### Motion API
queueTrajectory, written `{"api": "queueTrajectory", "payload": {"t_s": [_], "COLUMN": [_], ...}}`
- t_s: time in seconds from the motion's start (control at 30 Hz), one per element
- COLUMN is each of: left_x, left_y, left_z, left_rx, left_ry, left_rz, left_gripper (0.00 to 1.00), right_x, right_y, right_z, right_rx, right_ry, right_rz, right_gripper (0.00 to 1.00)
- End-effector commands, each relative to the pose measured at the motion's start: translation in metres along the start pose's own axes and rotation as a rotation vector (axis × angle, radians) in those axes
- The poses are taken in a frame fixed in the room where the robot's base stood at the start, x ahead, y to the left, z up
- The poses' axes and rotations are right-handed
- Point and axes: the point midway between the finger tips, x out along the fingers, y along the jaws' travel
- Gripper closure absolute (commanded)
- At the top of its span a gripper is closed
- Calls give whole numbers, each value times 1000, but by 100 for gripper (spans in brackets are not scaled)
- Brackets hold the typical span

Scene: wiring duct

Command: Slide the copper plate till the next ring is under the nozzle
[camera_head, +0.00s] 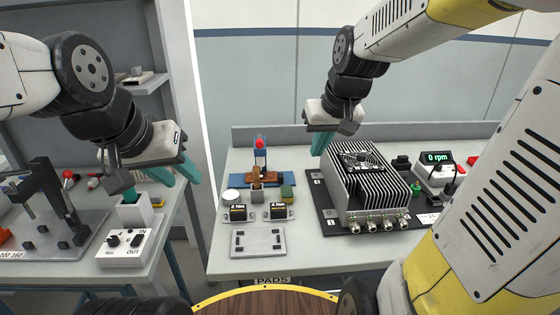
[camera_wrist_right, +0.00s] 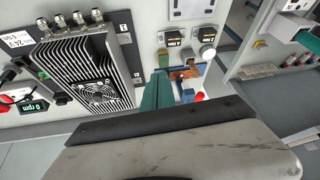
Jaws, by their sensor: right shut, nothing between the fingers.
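A small copper-coloured piece (camera_head: 264,174), which looks like the copper plate, lies on a blue base (camera_head: 290,180) on the middle table. It also shows in the right wrist view (camera_wrist_right: 184,74). A blue upright with a red ball top (camera_head: 260,145) stands just behind it. I cannot make out the rings or tell which part is the nozzle. My right gripper (camera_head: 320,145) is shut and empty, above and to the right of the copper piece and apart from it. Its teal fingers (camera_wrist_right: 158,92) show in the wrist view. My left gripper (camera_head: 180,185) is open and empty, over the left table.
A finned grey unit (camera_head: 368,190) with a fan stands right of the copper piece. Two small black-and-yellow blocks (camera_head: 238,213), a white disc (camera_head: 231,195) and a grey plate (camera_head: 258,240) lie in front. A white IN/OUT box (camera_head: 126,247) is on the left table.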

Motion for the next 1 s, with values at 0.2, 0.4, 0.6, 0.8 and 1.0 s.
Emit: {"api": "queueTrajectory", "payload": {"t_s": [0.2, 0.4, 0.6, 0.8, 1.0], "left_x": [0, 0, 0, 0, 0], "left_y": [0, 0, 0, 0, 0], "left_z": [0, 0, 0, 0, 0], "left_rx": [0, 0, 0, 0, 0], "left_ry": [0, 0, 0, 0, 0], "left_rz": [0, 0, 0, 0, 0], "left_gripper": [64, 64, 64, 64, 64], "right_x": [86, 164, 214, 232, 255], "right_y": [17, 36, 54, 62, 52], "right_z": [-54, -91, -114, -123, -123], "right_rx": [-15, 24, 88, 116, 116], "right_ry": [-55, -44, 5, 30, 28], "right_rz": [-89, -219, -324, -361, -363], "right_gripper": [100, 100, 100, 100, 100]}}
